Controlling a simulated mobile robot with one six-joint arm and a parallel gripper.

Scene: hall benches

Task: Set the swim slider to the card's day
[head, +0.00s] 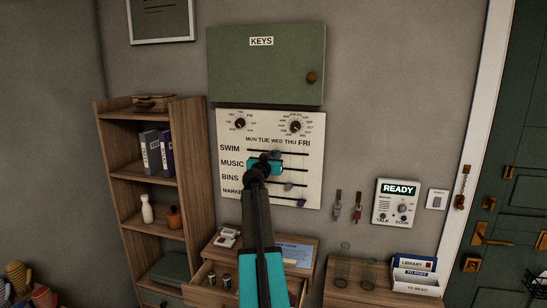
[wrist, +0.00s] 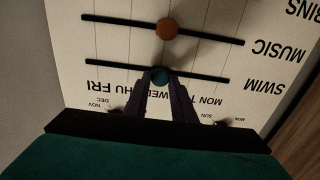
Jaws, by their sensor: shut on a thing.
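The white slider board (head: 228,128) hangs on the wall with rows SWIM, MUSIC, BINS and MARKET under MON to FRI. In the wrist view it appears upside down. The swim slider's teal knob (wrist: 160,74) sits on its dark track, around the WED mark; the fingers partly hide the labels. My gripper (wrist: 162,80) is shut on this knob; in the head view my gripper (head: 270,160) and arm cover part of the board. A pale blue card (head: 294,252) lies on the small cabinet below, its writing too small to read.
The orange music knob (wrist: 167,29) is close beside the swim track. The green KEYS cabinet (head: 265,65) is above the board. A shelf unit (head: 112,190) stands left. An intercom (head: 397,202) and hanging keys (head: 358,207) are right. An open drawer (head: 205,292) juts out below.

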